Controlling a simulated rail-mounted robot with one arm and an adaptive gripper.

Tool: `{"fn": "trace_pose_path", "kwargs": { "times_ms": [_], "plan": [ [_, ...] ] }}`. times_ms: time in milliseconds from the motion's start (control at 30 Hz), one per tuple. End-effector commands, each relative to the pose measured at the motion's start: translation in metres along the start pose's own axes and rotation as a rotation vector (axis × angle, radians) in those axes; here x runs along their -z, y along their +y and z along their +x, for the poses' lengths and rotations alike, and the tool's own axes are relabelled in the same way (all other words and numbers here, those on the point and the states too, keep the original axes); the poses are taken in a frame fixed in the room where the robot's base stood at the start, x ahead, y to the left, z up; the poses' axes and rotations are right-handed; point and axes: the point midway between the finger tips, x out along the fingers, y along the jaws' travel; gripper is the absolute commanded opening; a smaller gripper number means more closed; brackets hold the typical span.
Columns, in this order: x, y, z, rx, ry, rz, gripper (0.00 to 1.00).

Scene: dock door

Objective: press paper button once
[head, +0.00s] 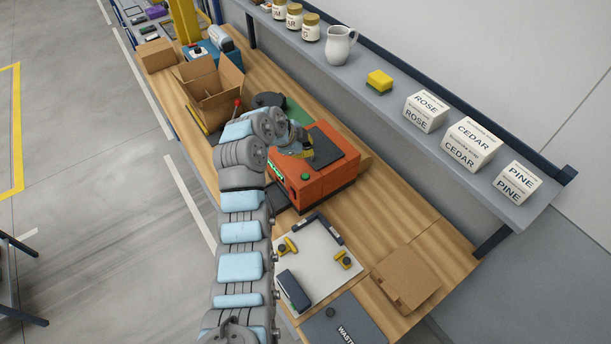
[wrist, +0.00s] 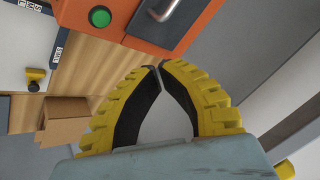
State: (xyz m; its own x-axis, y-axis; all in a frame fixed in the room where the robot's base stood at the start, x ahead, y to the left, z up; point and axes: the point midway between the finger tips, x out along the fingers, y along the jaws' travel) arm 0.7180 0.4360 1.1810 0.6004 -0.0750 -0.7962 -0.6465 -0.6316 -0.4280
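An orange machine (head: 325,185) stands on the wooden bench, with a dark panel on top. In the wrist view the green button (wrist: 100,17) shows at the upper left, beside a dark lid (wrist: 172,25) with a metal handle. My gripper (head: 307,153) is over the machine's top at its far left part, apart from the button. In the wrist view the yellow-and-black fingers (wrist: 159,66) meet at the tips, with nothing between them.
A white board (head: 318,262) with yellow-handled tools and a flat brown carton (head: 407,275) lie in front of the machine. An open cardboard box (head: 210,95) stands behind. The grey shelf (head: 385,100) runs along the right with a jug (head: 340,45) and labelled boxes (head: 472,145).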

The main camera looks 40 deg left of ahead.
Motion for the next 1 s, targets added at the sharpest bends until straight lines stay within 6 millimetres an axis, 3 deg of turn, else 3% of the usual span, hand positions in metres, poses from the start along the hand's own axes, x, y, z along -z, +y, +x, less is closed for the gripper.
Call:
{"fn": "trace_pose_path", "kwargs": {
  "times_ms": [367,1000],
  "plan": [
    [-0.005,0.006,0.010,-0.002,0.000,-0.001,0.00],
    [-0.036,0.037,0.068,0.001,0.000,0.000,0.00]
  ]
}}
